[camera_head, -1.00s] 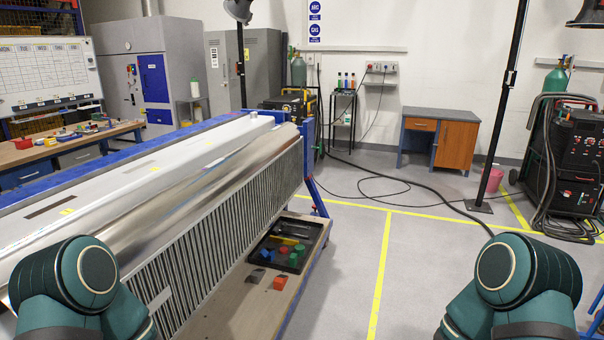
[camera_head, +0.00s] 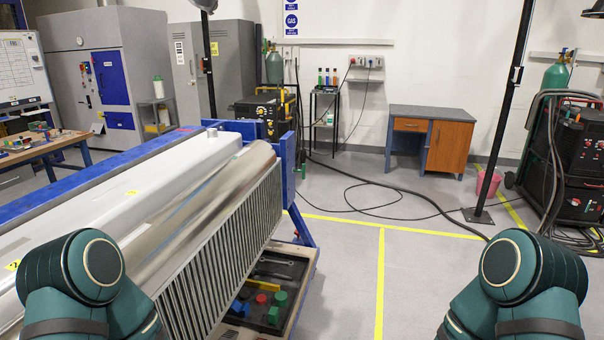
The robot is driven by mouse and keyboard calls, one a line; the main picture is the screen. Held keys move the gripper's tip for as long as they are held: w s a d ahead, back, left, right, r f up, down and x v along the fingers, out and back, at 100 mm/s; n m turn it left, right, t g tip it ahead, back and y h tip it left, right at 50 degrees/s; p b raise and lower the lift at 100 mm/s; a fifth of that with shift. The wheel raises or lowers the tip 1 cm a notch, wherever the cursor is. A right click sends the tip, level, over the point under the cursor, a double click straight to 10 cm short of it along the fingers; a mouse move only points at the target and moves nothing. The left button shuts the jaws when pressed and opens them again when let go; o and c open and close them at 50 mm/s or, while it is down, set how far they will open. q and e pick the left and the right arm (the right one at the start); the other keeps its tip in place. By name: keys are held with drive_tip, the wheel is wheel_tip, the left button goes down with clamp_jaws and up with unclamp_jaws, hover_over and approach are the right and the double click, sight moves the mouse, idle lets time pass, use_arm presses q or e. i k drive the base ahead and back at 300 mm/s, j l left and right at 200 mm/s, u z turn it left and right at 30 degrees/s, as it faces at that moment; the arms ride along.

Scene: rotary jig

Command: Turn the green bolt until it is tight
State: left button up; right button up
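The rotary jig holds a long shiny metal cylinder (camera_head: 205,205) beside a pale beam on a blue frame (camera_head: 288,165), at the left of the head view. I cannot make out a green bolt on the jig. Small green pieces (camera_head: 281,297) lie in a black tray (camera_head: 290,262) on the shelf under the cylinder; I cannot tell whether any is a bolt. Only my teal arm links show at the bottom left and bottom right. Neither of my grippers is in view.
Open grey floor with yellow lines (camera_head: 380,275) lies to the right of the jig. A desk (camera_head: 431,137), a pink bucket (camera_head: 488,184), a black pole (camera_head: 498,120) and a welding machine (camera_head: 578,155) stand further back. Cables cross the floor.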

sight(303, 171)
drive_tip(key=k, duration=0.45)
drive_tip(key=i+l, duration=0.25)
drive_tip(key=i, duration=0.2)
drive_tip(key=i+l, duration=0.2)
drive_tip(key=i, duration=0.25)
drive_tip(key=i+l, duration=0.25)
drive_tip(key=i, duration=0.2)
drive_tip(key=i+l, duration=0.25)
drive_tip(key=i, duration=0.2)
drive_tip(key=i+l, duration=0.25)
drive_tip(key=i, duration=0.2)
